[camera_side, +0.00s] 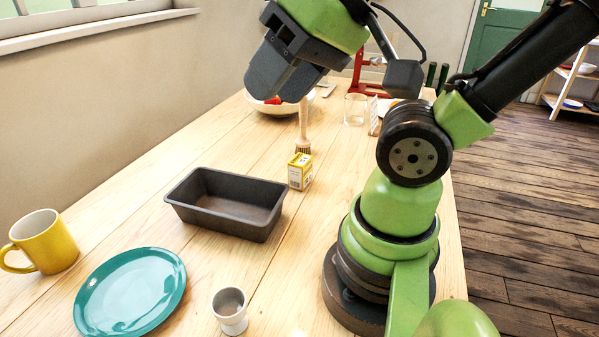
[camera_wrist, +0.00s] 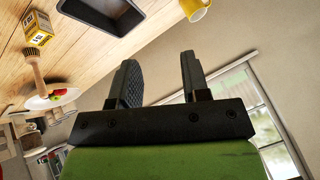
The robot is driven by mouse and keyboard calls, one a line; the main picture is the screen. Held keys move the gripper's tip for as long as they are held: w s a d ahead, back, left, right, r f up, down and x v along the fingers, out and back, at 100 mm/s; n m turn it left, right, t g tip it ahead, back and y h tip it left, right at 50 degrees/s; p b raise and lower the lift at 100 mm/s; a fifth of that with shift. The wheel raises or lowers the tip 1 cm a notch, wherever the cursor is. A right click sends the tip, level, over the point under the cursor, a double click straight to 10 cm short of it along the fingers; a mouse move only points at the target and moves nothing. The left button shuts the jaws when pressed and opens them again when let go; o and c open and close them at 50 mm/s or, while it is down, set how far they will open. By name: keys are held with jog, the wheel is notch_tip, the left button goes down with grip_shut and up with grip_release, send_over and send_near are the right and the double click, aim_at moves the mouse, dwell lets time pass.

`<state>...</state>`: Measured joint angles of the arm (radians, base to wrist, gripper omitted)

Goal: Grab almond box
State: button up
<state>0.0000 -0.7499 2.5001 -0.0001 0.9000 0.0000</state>
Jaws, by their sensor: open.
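The almond box appears to be the small yellow and white carton (camera_side: 300,171) standing on the table, close to the right end of the dark loaf pan. The carton also shows at the upper left of the wrist view (camera_wrist: 39,29). My gripper (camera_side: 277,92) is raised above the table, behind and above the carton in the side view, and apart from it. In the wrist view its two fingers (camera_wrist: 158,80) stand apart with nothing between them.
A dark loaf pan (camera_side: 187,209) is left of the carton, and a brush (camera_side: 303,146) is just behind it. A bowl (camera_side: 255,103) and a glass (camera_side: 355,110) are farther back. A teal plate (camera_side: 130,290), yellow mug (camera_side: 48,243) and small cup (camera_side: 230,319) stand in front.

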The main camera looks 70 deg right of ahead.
jog(key=o, duration=0.9)
